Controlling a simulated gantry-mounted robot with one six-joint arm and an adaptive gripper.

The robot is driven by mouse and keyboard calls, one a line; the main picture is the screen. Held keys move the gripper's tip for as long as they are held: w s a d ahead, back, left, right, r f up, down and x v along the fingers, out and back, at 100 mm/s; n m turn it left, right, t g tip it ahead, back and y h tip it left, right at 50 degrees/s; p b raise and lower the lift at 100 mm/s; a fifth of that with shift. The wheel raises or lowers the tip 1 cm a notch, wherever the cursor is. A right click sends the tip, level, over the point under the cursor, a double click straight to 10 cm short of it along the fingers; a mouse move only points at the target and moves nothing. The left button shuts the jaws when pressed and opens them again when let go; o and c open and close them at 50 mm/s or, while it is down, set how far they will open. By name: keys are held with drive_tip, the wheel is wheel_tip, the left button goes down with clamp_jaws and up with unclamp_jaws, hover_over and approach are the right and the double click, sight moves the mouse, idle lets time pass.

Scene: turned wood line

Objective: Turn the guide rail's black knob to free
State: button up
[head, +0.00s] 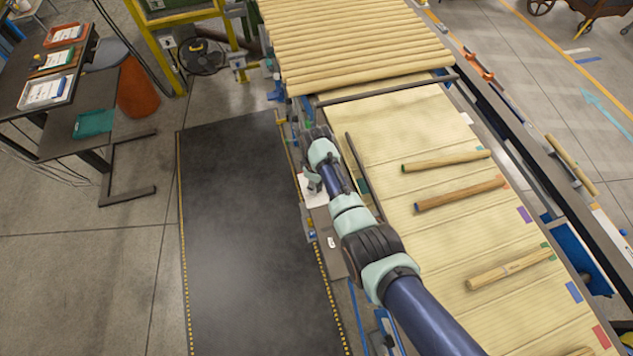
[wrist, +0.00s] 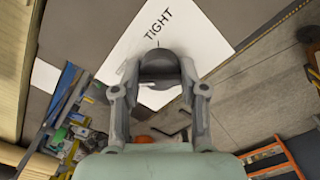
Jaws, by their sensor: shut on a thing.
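In the wrist view the dark knob (wrist: 159,64) sits between the two fingers of my gripper (wrist: 160,78), which is shut on it. Behind the knob is a white plate (wrist: 205,30) with the word TIGHT printed above the knob. A short dark tick shows between that word and the knob. Print below the knob is partly covered, and I cannot tell which way the knob points. In the head view my gripper (head: 312,183) is at the conveyor's left side by the white plate (head: 316,199); the knob is hidden there. A dark guide rail (head: 362,165) runs along the belt's left edge.
The pale belt (head: 400,140) carries several turned wood rods, with more rods stacked across its far end. A black floor mat (head: 230,230) lies clear to the left. A dark table (head: 60,125) with trays stands at far left.

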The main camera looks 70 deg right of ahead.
idle(0.4)
drive_tip(key=o, duration=1.1)
drive_tip(key=shift+o, duration=0.2)
wheel_tip(320, 180, up, 12)
